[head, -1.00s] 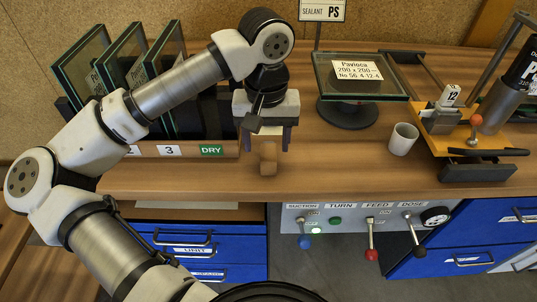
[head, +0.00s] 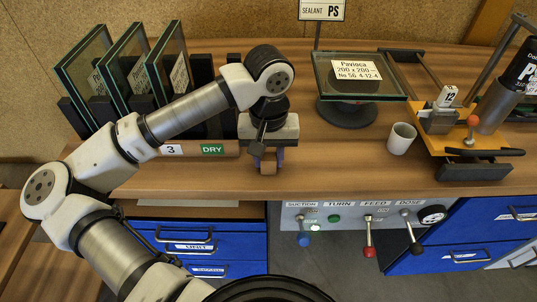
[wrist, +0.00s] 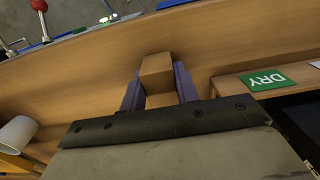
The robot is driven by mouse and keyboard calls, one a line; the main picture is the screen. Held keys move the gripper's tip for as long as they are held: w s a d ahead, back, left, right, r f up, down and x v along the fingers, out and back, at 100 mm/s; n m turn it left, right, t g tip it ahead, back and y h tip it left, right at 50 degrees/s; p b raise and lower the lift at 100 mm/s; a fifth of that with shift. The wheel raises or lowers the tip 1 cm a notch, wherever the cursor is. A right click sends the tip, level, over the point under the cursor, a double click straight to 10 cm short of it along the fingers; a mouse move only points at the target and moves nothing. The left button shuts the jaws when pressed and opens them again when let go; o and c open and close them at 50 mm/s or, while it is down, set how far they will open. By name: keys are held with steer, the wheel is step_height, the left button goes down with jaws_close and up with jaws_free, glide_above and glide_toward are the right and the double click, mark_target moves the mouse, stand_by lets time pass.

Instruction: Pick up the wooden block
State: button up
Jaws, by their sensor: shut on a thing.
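The wooden block (head: 268,167) is a small brown block near the front edge of the wooden bench (head: 330,175). In the head view its upper part is hidden behind my gripper (head: 267,160). In the wrist view the block (wrist: 157,75) sits between the two purple fingers of my gripper (wrist: 158,88). The fingers are shut on its sides. My gripper points down over the bench. I cannot tell whether the block still touches the bench top.
A rack of glass panes (head: 120,75) with a DRY label (head: 212,149) stands left. A glass pane on a round stand (head: 360,80) is behind right. A white cup (head: 402,139) and an orange fixture (head: 455,135) stand right. Levers (head: 369,235) hang below the bench front.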

mark_target(269, 154)
steer(key=shift+r, duration=0.15)
steer(key=shift+c, duration=0.2)
step_height(269, 154, up, 20)
steer(key=b, duration=0.1)
stand_by(0.4)
steer(key=o, duration=0.4)
steer(key=c, duration=0.3)
steer(key=shift+f, duration=0.2)
